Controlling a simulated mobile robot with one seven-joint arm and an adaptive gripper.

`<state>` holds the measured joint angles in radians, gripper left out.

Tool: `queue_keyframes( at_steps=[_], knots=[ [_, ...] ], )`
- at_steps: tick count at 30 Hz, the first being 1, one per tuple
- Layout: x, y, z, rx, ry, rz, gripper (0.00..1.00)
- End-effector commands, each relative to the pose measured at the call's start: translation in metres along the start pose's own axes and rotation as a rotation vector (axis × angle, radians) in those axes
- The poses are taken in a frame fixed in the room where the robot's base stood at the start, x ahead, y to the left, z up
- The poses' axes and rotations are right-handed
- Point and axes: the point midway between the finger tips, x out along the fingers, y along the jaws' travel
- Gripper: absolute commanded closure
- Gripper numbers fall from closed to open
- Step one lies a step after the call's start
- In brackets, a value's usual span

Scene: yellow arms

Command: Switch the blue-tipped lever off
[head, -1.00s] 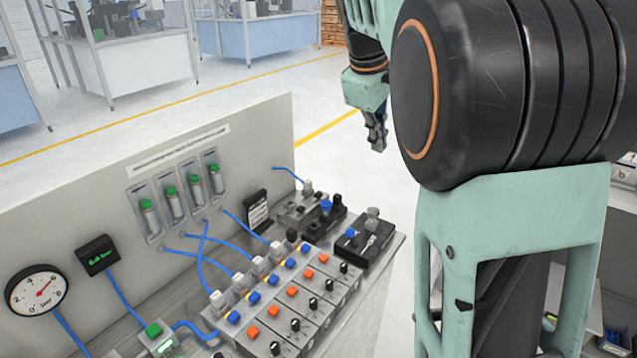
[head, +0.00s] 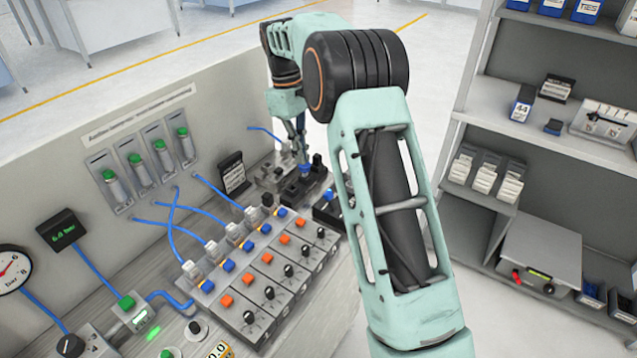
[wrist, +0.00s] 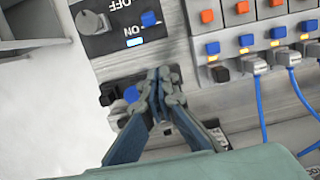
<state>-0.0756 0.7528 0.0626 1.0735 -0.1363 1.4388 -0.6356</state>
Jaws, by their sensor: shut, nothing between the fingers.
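My gripper (wrist: 165,85) is shut and empty, pointing down at the bench's far end. Two blue-tipped controls stand there, and I cannot tell for sure which is the lever. One blue tip (wrist: 131,94) stands on a dark block, close beside my fingertips in the wrist view; whether they touch is unclear. In the head view this blue tip (head: 305,168) shows just under my gripper (head: 301,158). The other blue tip (wrist: 149,18) is on a black box (wrist: 112,45) marked OFF and ON, near the ON mark and a lit blue lamp (wrist: 134,42).
A row of grey modules (head: 290,270) with orange and blue buttons and black knobs lies beside it. Blue hoses (head: 215,190) run to the upright panel (head: 60,165). A shelf (head: 560,140) stands on the right. The black box also carries a grey knob (wrist: 90,22).

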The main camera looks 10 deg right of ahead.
Motion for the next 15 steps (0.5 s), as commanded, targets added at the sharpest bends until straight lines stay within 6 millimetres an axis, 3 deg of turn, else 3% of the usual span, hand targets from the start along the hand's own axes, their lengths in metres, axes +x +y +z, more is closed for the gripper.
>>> queue_keyframes(
  at_steps=[10,15],
  knots=[
    [0.003,0.0,0.001,0.0,-0.001,0.0,1.0],
    [0.023,-0.001,0.001,0.0,-0.004,-0.002,1.0]
  ],
)
